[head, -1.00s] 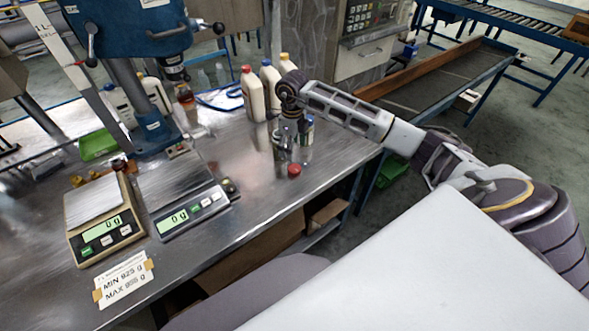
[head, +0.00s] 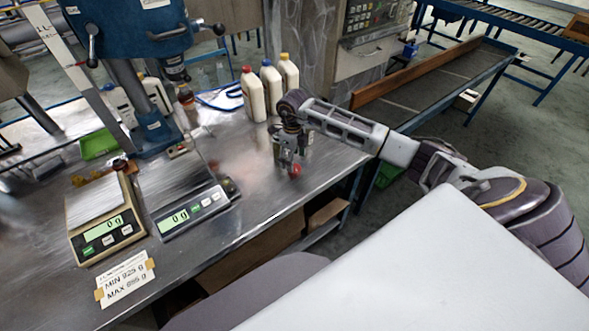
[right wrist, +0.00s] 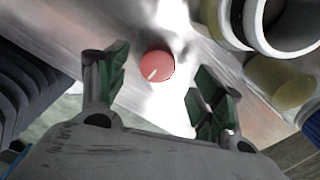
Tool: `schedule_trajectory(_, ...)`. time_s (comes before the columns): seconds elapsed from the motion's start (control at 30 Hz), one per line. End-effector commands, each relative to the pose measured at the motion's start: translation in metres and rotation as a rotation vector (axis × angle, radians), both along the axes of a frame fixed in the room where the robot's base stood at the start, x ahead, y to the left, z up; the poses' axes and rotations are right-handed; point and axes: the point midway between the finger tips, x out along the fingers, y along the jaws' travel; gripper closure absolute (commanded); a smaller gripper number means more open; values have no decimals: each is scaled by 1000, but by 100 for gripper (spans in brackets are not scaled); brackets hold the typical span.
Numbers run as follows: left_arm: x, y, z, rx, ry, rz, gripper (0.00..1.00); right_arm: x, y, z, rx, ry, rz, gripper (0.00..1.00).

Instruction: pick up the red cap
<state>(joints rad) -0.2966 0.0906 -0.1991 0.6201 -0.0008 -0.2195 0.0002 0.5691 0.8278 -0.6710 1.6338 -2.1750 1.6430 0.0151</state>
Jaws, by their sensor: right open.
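The red cap (head: 295,170) lies on the steel table near its front right edge. In the right wrist view the red cap (right wrist: 156,65) lies flat on the bare metal, ahead of and between my fingers. My right gripper (head: 291,166) points down over it in the head view. In the right wrist view my right gripper (right wrist: 160,80) is open, its two green-padded fingers on either side of the cap, with nothing held. I cannot tell the exact height of the fingertips above the table. My left gripper is not in view.
Bottles with red, blue and yellow caps (head: 253,94) stand behind my right gripper. Round containers (right wrist: 285,30) sit close by in the right wrist view. Two scales (head: 188,210) reading 0 g stand to the left. The table (head: 255,195) is clear between scales and cap.

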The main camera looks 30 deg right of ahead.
Motion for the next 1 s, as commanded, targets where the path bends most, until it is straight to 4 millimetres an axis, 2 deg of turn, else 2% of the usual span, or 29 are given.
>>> schedule_trajectory(0.23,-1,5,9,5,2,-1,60,-3,1,-25,2,3,0,33)
schedule_trajectory(0.43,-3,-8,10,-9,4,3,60,-2,0,-42,1,0,0,33)
schedule_trajectory(0.63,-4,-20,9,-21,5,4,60,-2,0,-45,0,-1,0,33)
schedule_trajectory(0.93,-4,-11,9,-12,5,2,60,-2,0,-45,0,-1,0,33)
schedule_trajectory(1.0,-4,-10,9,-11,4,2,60,-2,0,-45,0,-1,0,39)
